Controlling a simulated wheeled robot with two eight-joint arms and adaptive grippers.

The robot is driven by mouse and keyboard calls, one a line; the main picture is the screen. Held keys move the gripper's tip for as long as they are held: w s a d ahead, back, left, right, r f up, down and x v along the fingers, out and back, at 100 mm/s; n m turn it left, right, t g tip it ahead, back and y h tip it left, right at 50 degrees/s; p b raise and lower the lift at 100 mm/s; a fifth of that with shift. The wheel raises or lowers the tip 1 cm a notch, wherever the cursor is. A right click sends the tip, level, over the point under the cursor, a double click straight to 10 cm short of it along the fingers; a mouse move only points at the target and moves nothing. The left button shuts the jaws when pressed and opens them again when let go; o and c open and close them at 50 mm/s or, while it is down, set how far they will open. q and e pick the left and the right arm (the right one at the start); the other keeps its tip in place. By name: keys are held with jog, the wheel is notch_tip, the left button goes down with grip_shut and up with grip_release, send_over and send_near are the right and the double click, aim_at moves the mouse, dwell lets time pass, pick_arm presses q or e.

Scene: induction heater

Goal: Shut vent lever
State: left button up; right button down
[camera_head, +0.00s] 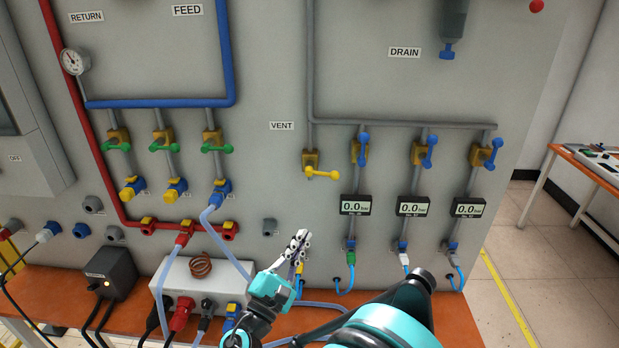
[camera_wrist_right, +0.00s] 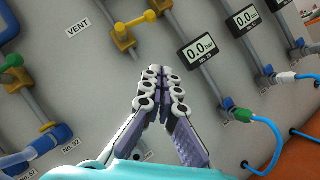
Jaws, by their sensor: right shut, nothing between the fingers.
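The vent lever (camera_head: 322,173) is a yellow handle on a brass-coloured valve at the foot of the grey pipe, right of and below the VENT label (camera_head: 282,126). In the head view it lies roughly horizontal, pointing right, across the pipe's line. It also shows at the top of the right wrist view (camera_wrist_right: 123,36), beside the VENT label. My right gripper (camera_head: 303,235) is shut and empty, below the lever and apart from it; its closed fingertips (camera_wrist_right: 155,72) point up at the panel in the wrist view. My left gripper is not in view.
Blue-handled valves (camera_head: 429,150) and pressure displays (camera_head: 413,206) stand right of the vent valve. Green-handled valves (camera_head: 163,145) are to the left. Hoses and a white box (camera_head: 215,280) with a copper coil sit on the orange bench (camera_head: 465,318). The panel just below the lever is clear.

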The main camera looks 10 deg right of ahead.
jog(key=w+d+r+t, duration=0.1)
jog(key=w+d+r, duration=0.5)
jog(key=w+r, duration=0.1)
jog(key=shift+d+r+n+b, duration=0.3)
jog(key=shift+d+r+b, duration=0.05)
jog(key=shift+r, duration=0.15)
jog(key=shift+d+r+p, duration=0.3)
jog(key=shift+r+p, duration=0.15)
jog(key=shift+r, duration=0.25)
